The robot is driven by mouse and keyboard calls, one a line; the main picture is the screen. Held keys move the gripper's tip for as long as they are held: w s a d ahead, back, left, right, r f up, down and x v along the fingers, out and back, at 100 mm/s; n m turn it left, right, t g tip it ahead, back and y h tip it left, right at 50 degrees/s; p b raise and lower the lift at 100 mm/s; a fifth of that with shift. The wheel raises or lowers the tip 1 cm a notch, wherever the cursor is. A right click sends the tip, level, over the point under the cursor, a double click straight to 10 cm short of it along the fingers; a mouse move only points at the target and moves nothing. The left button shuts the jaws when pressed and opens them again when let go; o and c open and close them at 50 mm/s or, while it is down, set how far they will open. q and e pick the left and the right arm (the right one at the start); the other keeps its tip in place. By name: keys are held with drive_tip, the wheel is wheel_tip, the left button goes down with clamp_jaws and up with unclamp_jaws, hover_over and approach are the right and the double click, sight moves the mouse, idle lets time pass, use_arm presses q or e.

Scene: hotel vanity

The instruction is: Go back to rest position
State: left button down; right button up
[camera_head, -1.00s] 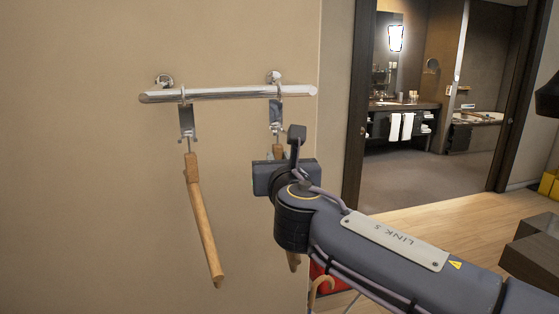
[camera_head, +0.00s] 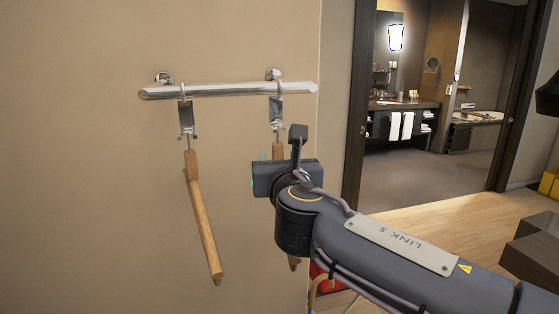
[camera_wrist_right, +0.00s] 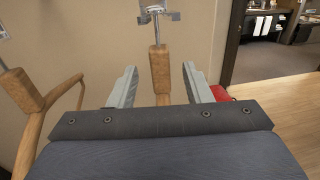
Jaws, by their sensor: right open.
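Two wooden hangers with metal clips hang from the chrome rail (camera_head: 225,92) on the beige wall. The left hanger (camera_head: 203,225) is in full view and tilts down to the right. The right hanger (camera_head: 277,152) is mostly hidden behind my right wrist in the head view; in the right wrist view its wooden neck (camera_wrist_right: 160,70) stands in the middle. My right gripper (camera_wrist_right: 164,82) is open, with one finger on each side of this hanger and gaps between. In the head view my right gripper (camera_head: 275,160) is mostly hidden by its wrist. My left gripper is out of view.
The wall ends just right of the rail. Beyond it are a wooden floor (camera_head: 465,226) and a doorway to a bathroom with a vanity (camera_head: 405,107). A red object (camera_head: 322,280) is partly hidden behind my arm. A dark piece of furniture (camera_head: 535,250) stands at the right edge.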

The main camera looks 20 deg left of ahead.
drive_tip(key=b+v, duration=0.1)
drive_tip(key=v, duration=0.5)
drive_tip(key=shift+s+d+b, duration=0.2)
drive_tip(key=shift+s+b, duration=0.15)
drive_tip(key=d+f+m+g+h, duration=0.2)
drive_tip(key=d+f+m, duration=0.35)
drive_tip(key=d, duration=0.45)
drive_tip(key=s+d+f+m+g+h, duration=0.1)
drive_tip(key=d+f+m+h, duration=0.25)
drive_tip(key=d+m, duration=0.45)
drive_tip(key=d+f+m+g+h, duration=0.2)
drive_tip(key=d+f+m, duration=0.35)
drive_tip(key=d, duration=0.55)
drive_tip(key=s+d+f+m+g, duration=0.4)
drive_tip(key=s+d+f+m, duration=0.5)
drive_tip(key=s+f+m, duration=0.25)
drive_tip(key=s+a+f+m+y, duration=0.1)
drive_tip(key=s+f+m, duration=0.2)
drive_tip(key=s+m, duration=0.2)
drive_tip(key=s+a+f+m+g+y, duration=0.1)
drive_tip(key=s+f+m+y, duration=0.1)
drive_tip(key=s+m, duration=0.3)
drive_tip(key=shift+s+f+m+g, duration=0.3)
drive_tip(key=shift+f+m, duration=0.5)
drive_tip(key=shift+m, duration=0.45)
drive_tip(key=shift+y, duration=0.25)
